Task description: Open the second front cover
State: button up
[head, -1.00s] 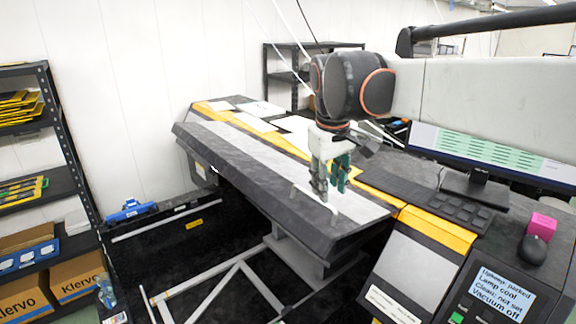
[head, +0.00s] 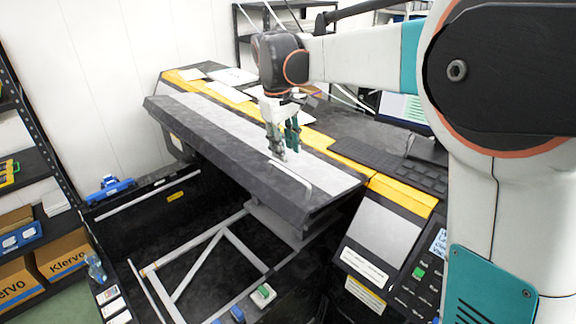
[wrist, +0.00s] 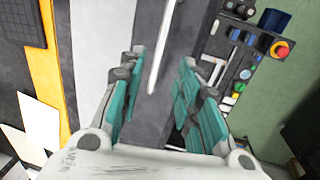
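A long dark grey cover (head: 215,135) with a pale stripe runs along the front of the machine. A thin white bar handle (head: 291,176) sits near its right end. My gripper (head: 283,150) points down over the cover at this handle. In the wrist view the handle (wrist: 159,50) lies between my teal-padded fingers (wrist: 161,75), with clear space on both sides. The fingers are apart and hold nothing. In the head view the fingertips look close to the handle's far end; I cannot tell whether they touch it.
Below the cover is an open dark bay with a pale metal frame (head: 178,283). Shelving with boxes (head: 62,254) is at left. A keyboard (head: 385,165) lies behind.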

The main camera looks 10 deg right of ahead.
aim_at(289, 172)
jog(key=f, duration=0.5)
jog(key=d+f, duration=0.1)
jog(key=f, duration=0.1)
jog(key=shift+w+f, duration=0.2)
jog(key=shift+w, duration=0.05)
grip_shut()
